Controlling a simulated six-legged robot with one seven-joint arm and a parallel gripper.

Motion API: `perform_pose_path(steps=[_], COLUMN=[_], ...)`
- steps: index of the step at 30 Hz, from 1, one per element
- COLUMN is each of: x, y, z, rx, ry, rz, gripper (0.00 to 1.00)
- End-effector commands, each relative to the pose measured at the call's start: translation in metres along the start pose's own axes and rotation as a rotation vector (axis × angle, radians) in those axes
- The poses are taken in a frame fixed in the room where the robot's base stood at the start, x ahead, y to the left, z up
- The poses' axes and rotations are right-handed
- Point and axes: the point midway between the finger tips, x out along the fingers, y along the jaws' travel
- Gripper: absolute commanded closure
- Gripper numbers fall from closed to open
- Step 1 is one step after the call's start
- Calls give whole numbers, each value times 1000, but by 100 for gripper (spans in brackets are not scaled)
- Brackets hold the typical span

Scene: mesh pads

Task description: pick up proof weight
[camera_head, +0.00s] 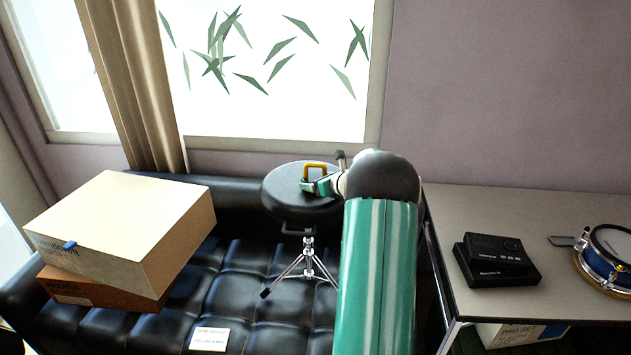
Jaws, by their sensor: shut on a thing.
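The proof weight, seen as a yellow arched handle (315,166), is at the round black stool seat (287,207). Its lower part is hidden behind my gripper. My gripper (309,186) reaches in from the right over the seat and is shut on the weight. I cannot tell whether the weight touches the seat or is raised above it. My green arm hides the right side of the stool.
The stool's chrome tripod (309,262) stands on a black tufted sofa (255,300). Stacked boxes (125,225) are on the left. The table (450,230) on the right holds black devices (495,260) and a blue drum (608,250). A white card (209,339) lies on the sofa.

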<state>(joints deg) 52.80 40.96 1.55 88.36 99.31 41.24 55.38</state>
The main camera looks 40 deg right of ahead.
Motion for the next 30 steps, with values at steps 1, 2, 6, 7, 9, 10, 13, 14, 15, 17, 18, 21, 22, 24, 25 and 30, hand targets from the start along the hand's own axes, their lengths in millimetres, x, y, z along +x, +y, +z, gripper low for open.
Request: perform_pose_path(steps=[1,2,6,7,9,10,13,14,15,17,18,21,22,24,25,30], x=[0,0,-2,-2,-5,-6,-12,-16,-22,-32,-39,-58,-64,-78,-84,-118], y=[0,0,0,0,0,0,0,0,3,7,10,17,19,25,28,44], z=[4,4,7,9,15,18,32,36,39,44,49,61,64,73,73,74], rx=[-2,-2,-3,-3,-4,-4,-5,-5,-4,-5,-4,-5,-6,-5,-3,-2], ry=[-6,-6,-6,-7,-8,-8,-8,-8,-7,-7,-7,-8,-8,-8,-6,-6], rz=[0,0,0,0,-1,-1,-2,-2,-2,-2,-2,-2,-2,-2,-2,-2], gripper=[84,84,84,84,84,84,84,84,84,84,84,84,84,84,84,84])
